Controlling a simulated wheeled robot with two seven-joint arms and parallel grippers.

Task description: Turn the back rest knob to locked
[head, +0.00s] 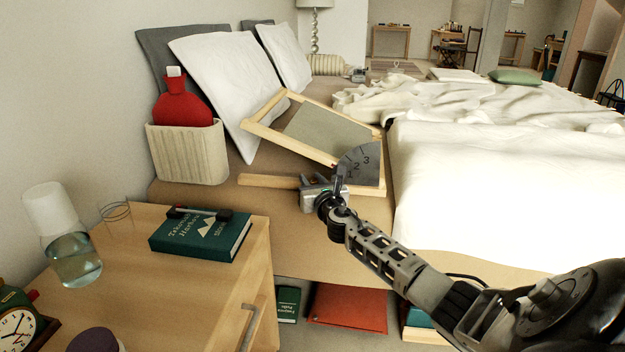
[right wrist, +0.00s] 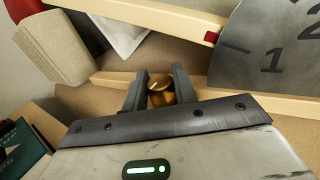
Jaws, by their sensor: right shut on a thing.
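The back rest (head: 330,129) is a pale wooden frame with a grey panel, tilted up on the bed beside the pillows. A grey quarter-round scale plate (head: 359,164) with the numbers 1, 2 and 3 stands at its near side; the plate also shows in the right wrist view (right wrist: 270,60). The brass knob (right wrist: 161,97) sits at the wooden base rail, between my right gripper's fingers (right wrist: 161,74), which are shut on it. In the head view my right gripper (head: 320,186) covers the knob. My left gripper is out of view. I cannot read the knob's setting.
A bedside table (head: 190,290) at the lower left bears a green book (head: 200,236), a carafe (head: 75,260) and a clock (head: 15,330). A beige bin (head: 190,153) with a red bottle (head: 183,105) stands by the pillows. White bedding (head: 480,190) fills the right.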

